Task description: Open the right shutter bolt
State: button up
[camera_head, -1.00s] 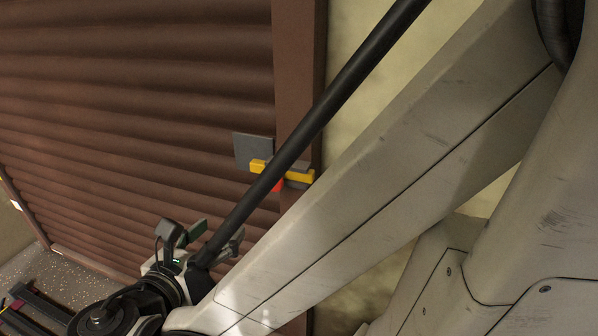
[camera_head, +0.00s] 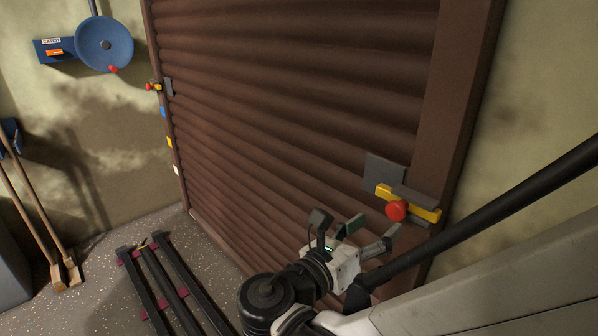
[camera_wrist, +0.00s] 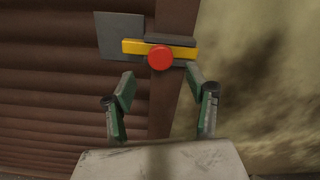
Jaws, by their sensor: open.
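The right shutter bolt (camera_head: 412,203) is a yellow bar with a round red knob (camera_head: 396,211), on grey plates at the right edge of the brown roller shutter (camera_head: 290,90). The bar spans from the shutter onto the brown frame post. My gripper (camera_head: 373,228) is open and empty, just below and left of the knob in the head view. In the wrist view, my gripper (camera_wrist: 158,88) has its fingers spread, with the red knob (camera_wrist: 160,58) centred just beyond the fingertips. The yellow bar (camera_wrist: 182,51) lies level across the view. No contact shows.
A second bolt (camera_head: 155,87) sits on the shutter's left edge. A blue wheel (camera_head: 104,44) is on the left wall. Dark rails (camera_head: 165,285) lie on the speckled floor, and wooden-handled tools (camera_head: 40,225) lean at the left. The wall right of the post is bare.

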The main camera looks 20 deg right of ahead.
aim_at(394, 214)
jog(key=shift+b+x, duration=0.6)
jog(key=shift+x, duration=3)
jog(key=shift+s, duration=0.1)
grip_shut()
